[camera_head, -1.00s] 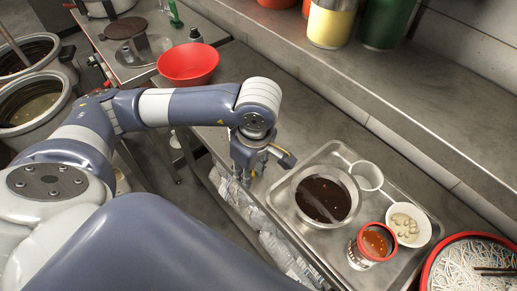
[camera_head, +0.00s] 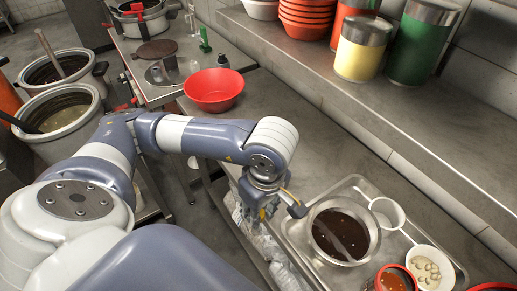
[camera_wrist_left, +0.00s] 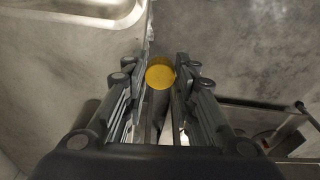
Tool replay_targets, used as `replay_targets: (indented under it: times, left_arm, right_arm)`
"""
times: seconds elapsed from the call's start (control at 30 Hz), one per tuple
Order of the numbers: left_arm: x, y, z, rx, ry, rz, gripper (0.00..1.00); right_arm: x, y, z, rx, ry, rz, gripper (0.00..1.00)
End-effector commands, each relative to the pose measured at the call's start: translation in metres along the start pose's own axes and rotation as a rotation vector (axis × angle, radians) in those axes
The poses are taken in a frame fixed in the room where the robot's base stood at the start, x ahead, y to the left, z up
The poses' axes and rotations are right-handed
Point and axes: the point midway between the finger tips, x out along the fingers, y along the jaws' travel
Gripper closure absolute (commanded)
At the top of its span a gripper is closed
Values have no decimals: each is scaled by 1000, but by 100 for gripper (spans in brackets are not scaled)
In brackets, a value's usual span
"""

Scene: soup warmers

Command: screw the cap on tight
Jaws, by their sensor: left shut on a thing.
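My left gripper (camera_wrist_left: 161,77) is shut on a round yellow cap (camera_wrist_left: 160,73), which sits between its fingertips in the left wrist view. A dark, narrow shape shows just below the cap between the fingers; I cannot tell whether it is a bottle joined to the cap. In the head view the left gripper (camera_head: 263,207) points down at the counter's front edge, left of the metal tray, and the cap cannot be made out there. My right gripper is not in view.
The metal tray (camera_head: 347,190) holds a bowl of dark liquid (camera_head: 341,232), an empty cup (camera_head: 386,212), a white dish (camera_head: 429,267) and a red-rimmed container (camera_head: 394,279). A red bowl (camera_head: 213,90) stands at the back. The counter (camera_head: 300,140) between is clear.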

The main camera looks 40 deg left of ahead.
Motion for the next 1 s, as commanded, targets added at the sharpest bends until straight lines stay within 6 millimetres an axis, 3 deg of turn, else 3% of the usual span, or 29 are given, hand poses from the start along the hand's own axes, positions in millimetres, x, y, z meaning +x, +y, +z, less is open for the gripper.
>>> replay_targets:
  times: [0.6, 0.8, 1.0]
  left_arm:
    - [-35, 43, 1, 1046, -11, 124, 81]
    - [-43, 50, 2, 1265, 3, 153, 81]
    - [-45, 52, 2, 1335, 8, 163, 82]
  right_arm:
    - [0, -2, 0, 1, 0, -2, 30]
    - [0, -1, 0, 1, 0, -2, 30]
    - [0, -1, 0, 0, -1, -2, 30]
